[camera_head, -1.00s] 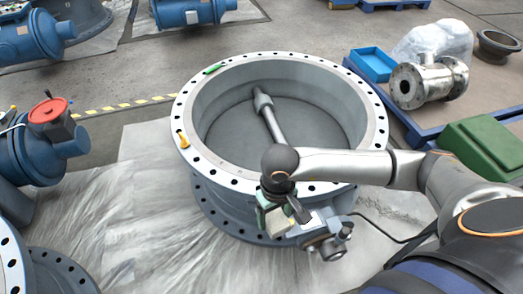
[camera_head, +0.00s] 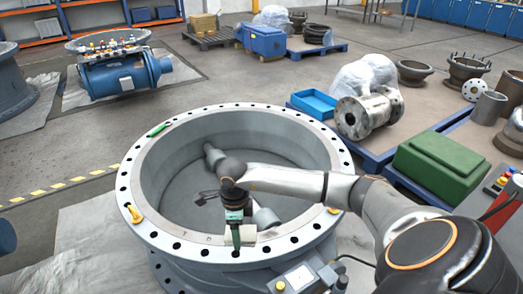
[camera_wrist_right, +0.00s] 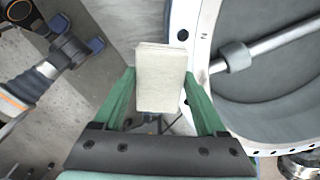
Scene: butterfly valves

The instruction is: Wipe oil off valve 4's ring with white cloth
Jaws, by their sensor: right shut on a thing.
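A large grey valve body with a bolted flange ring (camera_head: 140,185) lies face up in the middle of the head view. I see no number on it. My right gripper (camera_head: 236,236) is over the ring's near side, fingers pointing down. Its green fingers are shut on a folded off-white cloth (camera_wrist_right: 161,80), which also shows in the head view (camera_head: 247,234). In the right wrist view, the cloth is close to the ring's edge (camera_wrist_right: 192,50); I cannot tell whether they touch. I cannot make out oil on the ring.
A yellow fitting (camera_head: 135,214) and a green object (camera_head: 159,130) sit on the ring. A control box (camera_head: 298,277) is at the valve's near side. Pallets with a flanged pipe piece (camera_head: 368,112) and a green case (camera_head: 440,165) are to the right.

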